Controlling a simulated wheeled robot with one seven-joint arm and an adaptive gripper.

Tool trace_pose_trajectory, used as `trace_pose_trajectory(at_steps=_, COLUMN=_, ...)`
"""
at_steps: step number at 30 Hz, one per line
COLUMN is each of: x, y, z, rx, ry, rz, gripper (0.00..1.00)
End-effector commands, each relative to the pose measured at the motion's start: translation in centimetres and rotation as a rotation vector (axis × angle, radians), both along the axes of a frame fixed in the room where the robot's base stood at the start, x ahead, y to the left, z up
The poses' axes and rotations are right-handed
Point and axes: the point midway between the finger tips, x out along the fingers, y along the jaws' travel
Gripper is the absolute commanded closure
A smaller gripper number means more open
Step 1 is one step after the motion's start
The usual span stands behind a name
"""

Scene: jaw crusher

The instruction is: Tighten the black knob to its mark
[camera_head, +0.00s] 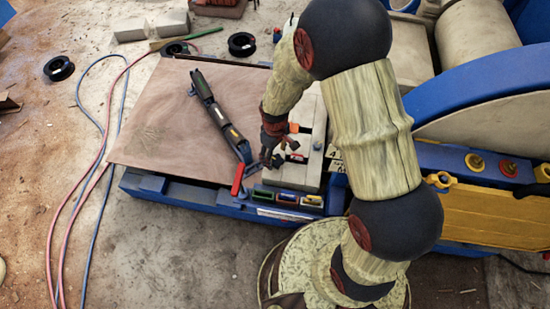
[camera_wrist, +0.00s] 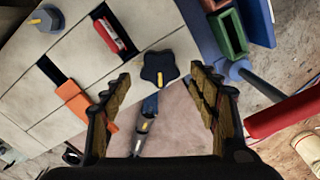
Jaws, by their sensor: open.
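The black knob (camera_wrist: 159,67) is a lobed, star-shaped knob with a yellow line on it, on the pale panel (camera_wrist: 110,70). In the wrist view it lies just beyond and between the fingertips of my gripper (camera_wrist: 161,78). The fingers are spread wide, and neither visibly touches the knob. In the head view my gripper (camera_head: 272,158) hangs low over the near left part of the pale panel. There the knob cannot be told apart from the dark gripper. I cannot make out the target mark clearly.
A red handle (camera_head: 238,178) stands left of my gripper, and it shows large in the wrist view (camera_wrist: 284,118). Colored slots (camera_head: 288,199) line the near edge. A long black tool (camera_head: 218,112) lies on the brown plate (camera_head: 155,125). An orange lever (camera_wrist: 83,102) and a red switch (camera_wrist: 109,35) are close by.

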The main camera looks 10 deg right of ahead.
Motion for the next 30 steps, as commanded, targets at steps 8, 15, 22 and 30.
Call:
trace_pose_trajectory(at_steps=8, x=0.0, y=0.0, z=-2.5, rx=0.001, ry=-0.001, rz=-0.001, gripper=0.4)
trace_pose_trajectory(at_steps=15, x=0.0, y=0.0, z=-2.6, rx=0.001, ry=-0.001, rz=-0.001, gripper=0.4)
trace_pose_trajectory(at_steps=22, x=0.0, y=0.0, z=-2.6, rx=0.001, ry=-0.001, rz=-0.001, gripper=0.51)
trace_pose_trajectory(at_steps=30, x=0.0, y=0.0, z=-2.6, rx=0.001, ry=-0.001, rz=-0.001, gripper=0.66)
